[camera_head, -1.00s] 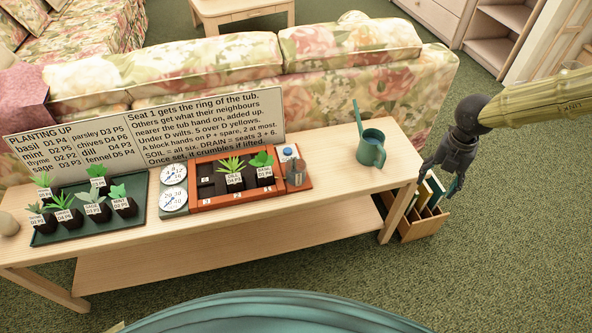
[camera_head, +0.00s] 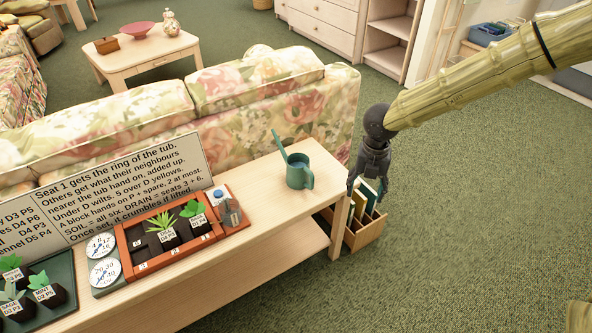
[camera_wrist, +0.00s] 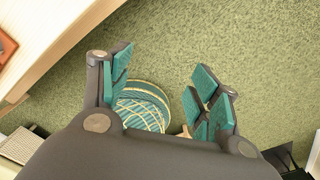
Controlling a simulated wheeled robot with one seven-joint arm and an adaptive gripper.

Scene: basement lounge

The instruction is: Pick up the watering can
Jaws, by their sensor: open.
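The teal watering can (camera_head: 299,171) stands upright on the right part of the light wooden console table (camera_head: 262,192). Its long spout points up and to the left, and a handle shows at its right. My gripper (camera_head: 368,192) hangs pointing down just past the table's right end, to the right of the can and apart from it. In the wrist view my gripper (camera_wrist: 165,100) is open, with teal finger pads spread and nothing between them at hand. The watering can does not show in the wrist view.
A wooden file box (camera_head: 365,232) stands on the carpet below my gripper. An orange planter tub (camera_head: 160,245) with seedlings and dials sits left of the can. A sign (camera_head: 120,195) and floral sofa (camera_head: 240,110) stand behind. Green carpet is clear at right.

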